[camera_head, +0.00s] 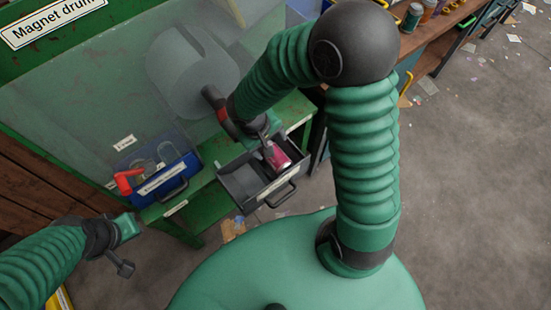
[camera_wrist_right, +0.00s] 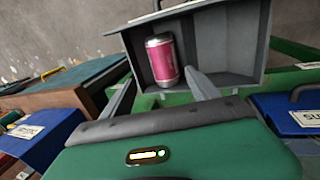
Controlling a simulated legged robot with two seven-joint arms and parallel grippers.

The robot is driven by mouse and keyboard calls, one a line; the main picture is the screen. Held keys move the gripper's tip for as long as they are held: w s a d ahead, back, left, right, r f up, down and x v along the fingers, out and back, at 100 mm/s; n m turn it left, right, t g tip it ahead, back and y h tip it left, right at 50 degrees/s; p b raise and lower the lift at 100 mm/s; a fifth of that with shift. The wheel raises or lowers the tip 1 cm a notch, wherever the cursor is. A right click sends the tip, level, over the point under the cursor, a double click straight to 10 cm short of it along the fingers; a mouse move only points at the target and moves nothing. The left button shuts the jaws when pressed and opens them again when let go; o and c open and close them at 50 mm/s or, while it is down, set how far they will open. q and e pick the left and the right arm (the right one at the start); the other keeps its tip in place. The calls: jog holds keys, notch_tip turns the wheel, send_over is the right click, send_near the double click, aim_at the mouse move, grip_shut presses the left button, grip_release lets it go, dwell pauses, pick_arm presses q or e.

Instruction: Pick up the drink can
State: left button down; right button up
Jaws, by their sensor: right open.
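The drink can (camera_head: 279,156) is pink with silver ends and lies inside a grey open drawer (camera_head: 245,201) with a front handle. In the right wrist view the can (camera_wrist_right: 162,60) lies near the left wall of the drawer (camera_wrist_right: 233,40). My right gripper (camera_head: 265,138) is open, just above and beside the can in the head view. One pale finger (camera_wrist_right: 200,85) points into the drawer at the can's lower right; the can is not gripped. My left gripper (camera_head: 125,250) is at lower left, away from the can; its opening is unclear.
A large grey drum shape (camera_head: 190,75) is behind. Shelves with cans are at upper right; open floor lies right.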

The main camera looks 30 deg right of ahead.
aim_at(273, 159)
jog(key=x, duration=0.2)
jog(key=b+x, duration=0.1)
jog(key=x, duration=0.4)
jog(key=shift+w+d+f, duration=0.2)
jog(key=shift+w, duration=0.2)
jog(key=shift+a+f, duration=0.2)
jog(key=shift+f, duration=0.05)
jog(key=f, duration=0.1)
jog(key=f+b, duration=0.1)
jog(key=s+f, duration=0.1)
jog(key=shift+a+f, duration=0.15)
jog(key=shift+a, duration=0.2)
jog(key=shift+w+d+f+b, duration=0.2)
jog(key=shift+d+f+b, duration=0.15)
jog(key=shift+d+f, duration=0.4)
jog(key=shift+d, duration=0.2)
jog(key=shift+s, duration=0.1)
jog(key=c, duration=0.4)
pick_arm(q)
jog(key=x, duration=0.3)
jog(key=shift+d+f, duration=0.15)
jog(key=shift+f, duration=0.15)
pick_arm(e)
jog(key=shift+a, duration=0.3)
jog(key=c, duration=0.7)
